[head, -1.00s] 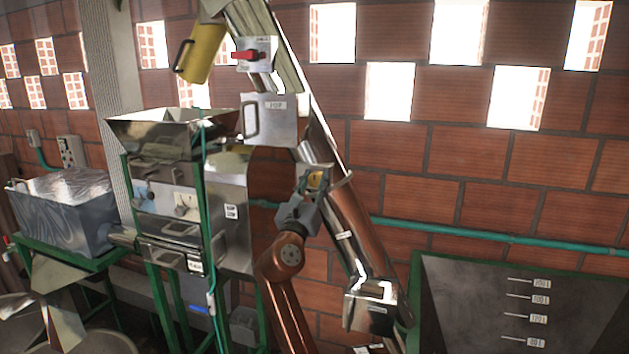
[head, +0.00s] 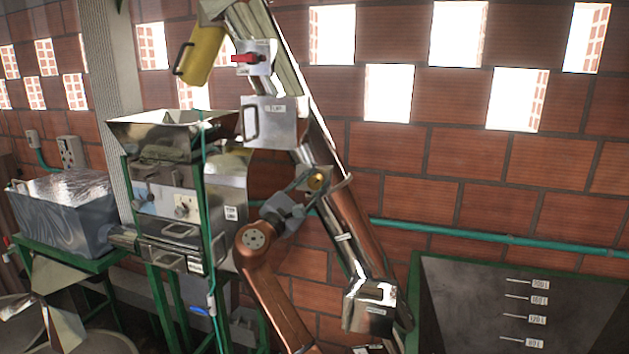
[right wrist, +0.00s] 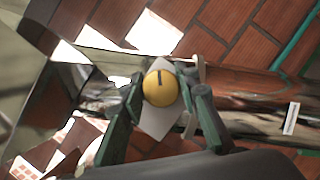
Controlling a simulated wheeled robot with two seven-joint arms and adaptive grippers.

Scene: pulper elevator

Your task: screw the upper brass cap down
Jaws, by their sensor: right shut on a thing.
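The upper brass cap (head: 317,180) is a small round yellow knob on the side of the slanted elevator tube (head: 345,215). In the right wrist view the cap (right wrist: 162,88) faces me, with a short dark mark near its top and a pale plate behind it. My right gripper (head: 309,184) reaches it from the lower left. In the right wrist view its two green-grey fingers (right wrist: 160,92) stand on either side of the cap, shut on it. The cap's thread is hidden. My left gripper is not in view.
A steel box with a handle (head: 275,122) sits on the tube just above the cap. The steel hopper machine (head: 165,130) stands to the left in a green frame. A dark tank (head: 470,300) with level marks stands at the lower right.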

